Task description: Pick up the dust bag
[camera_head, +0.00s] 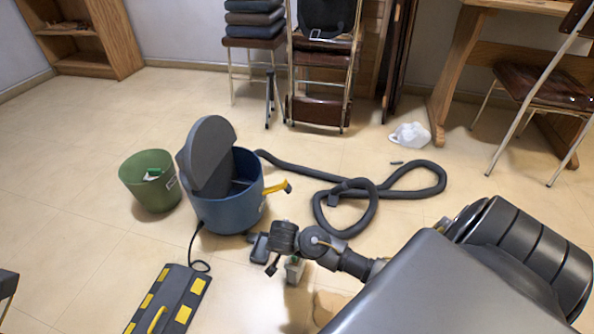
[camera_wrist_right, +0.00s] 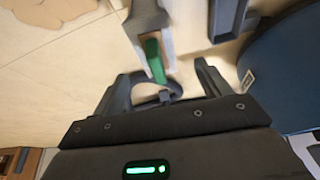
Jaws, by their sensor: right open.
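A white crumpled bag (camera_head: 410,135), perhaps the dust bag, lies on the floor at the back right, beyond the grey hose. My right gripper (camera_wrist_right: 165,72) is open near the floor, in front of the blue vacuum canister (camera_head: 228,208) and well short of the white bag. In the wrist view, a grey piece with a green strip (camera_wrist_right: 154,60) reaches down toward the space between the fingers. I cannot tell whether it touches them. The canister also shows there at the right (camera_wrist_right: 290,75). Its grey lid (camera_head: 208,155) is tilted up. My left gripper is not in view.
A long grey hose (camera_head: 400,192) loops across the floor right of the canister. A green bin (camera_head: 150,185) stands to its left. A black and yellow case (camera_head: 168,305) lies in front. Chairs (camera_head: 320,60) and a wooden table (camera_head: 450,70) stand at the back.

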